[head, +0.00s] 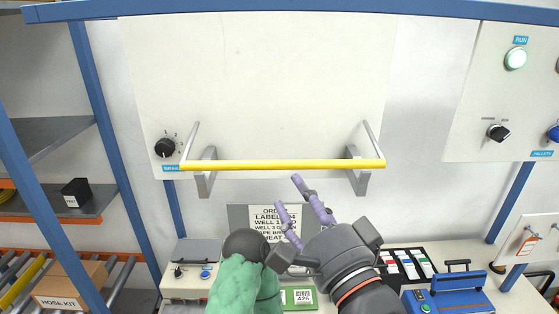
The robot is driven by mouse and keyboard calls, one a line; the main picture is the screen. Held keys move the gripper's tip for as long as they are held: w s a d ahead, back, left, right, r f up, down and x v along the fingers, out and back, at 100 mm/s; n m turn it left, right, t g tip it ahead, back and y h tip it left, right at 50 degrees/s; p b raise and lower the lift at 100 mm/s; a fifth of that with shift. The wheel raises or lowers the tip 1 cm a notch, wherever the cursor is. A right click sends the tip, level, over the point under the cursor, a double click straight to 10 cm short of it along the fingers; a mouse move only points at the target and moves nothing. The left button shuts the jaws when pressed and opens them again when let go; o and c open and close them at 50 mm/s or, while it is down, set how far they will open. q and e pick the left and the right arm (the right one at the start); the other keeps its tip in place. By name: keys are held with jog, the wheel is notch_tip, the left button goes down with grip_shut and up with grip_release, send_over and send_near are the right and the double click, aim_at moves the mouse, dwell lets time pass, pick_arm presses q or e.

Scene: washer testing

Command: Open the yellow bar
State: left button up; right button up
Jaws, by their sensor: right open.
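The yellow bar (270,166) runs level across the front of a white panel (258,70) in the head view. A thin grey arm holds it at each end, and a grey bracket (204,172) stands near each end. My right gripper (288,193) comes up from below, just under the bar and right of its middle. Its purple fingers are apart with nothing between them. One fingertip shows close to the bar's lower edge; I cannot tell whether it touches. My left gripper is not in view.
A black knob (165,148) sits left of the bar. A label sheet (274,219) stands behind my fingers. A green textured thing (238,287) with a dark round top is left of my right wrist. A blue device (448,300) lies at lower right. Shelves line the left.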

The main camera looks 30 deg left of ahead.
aim_at(279, 168)
jog(key=p+x, duration=0.2)
jog(key=x, duration=0.6)
jog(key=shift+w+a+p, duration=0.15)
jog(key=shift+w+p, duration=0.05)
jog(key=shift+p, duration=0.15)
grip_shut()
